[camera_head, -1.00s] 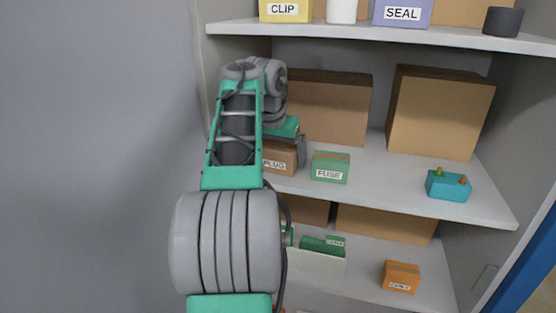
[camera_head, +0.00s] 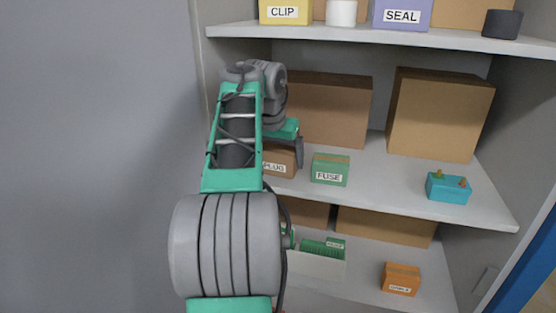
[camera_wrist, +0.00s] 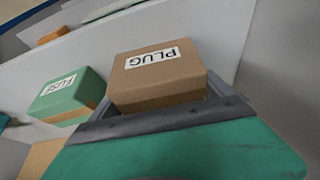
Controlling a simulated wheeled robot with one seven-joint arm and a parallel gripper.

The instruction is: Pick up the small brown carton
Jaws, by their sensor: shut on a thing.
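The small brown carton, labelled PLUG, (camera_head: 283,160) is on the middle shelf at its left side, partly hidden behind my arm in the head view. In the wrist view the carton (camera_wrist: 155,82) sits between the fingers, its label facing up in the picture. My gripper (camera_head: 291,147) is shut on the carton, with one dark finger visible at its right side in the head view. I cannot tell whether the carton touches the shelf.
A green FUSE box (camera_head: 330,170) stands close to the right of the carton. Large brown boxes (camera_head: 325,105) stand behind. A teal block (camera_head: 448,187) sits farther right. The shelf above (camera_head: 370,37) limits headroom. The shelf front between the FUSE box and teal block is free.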

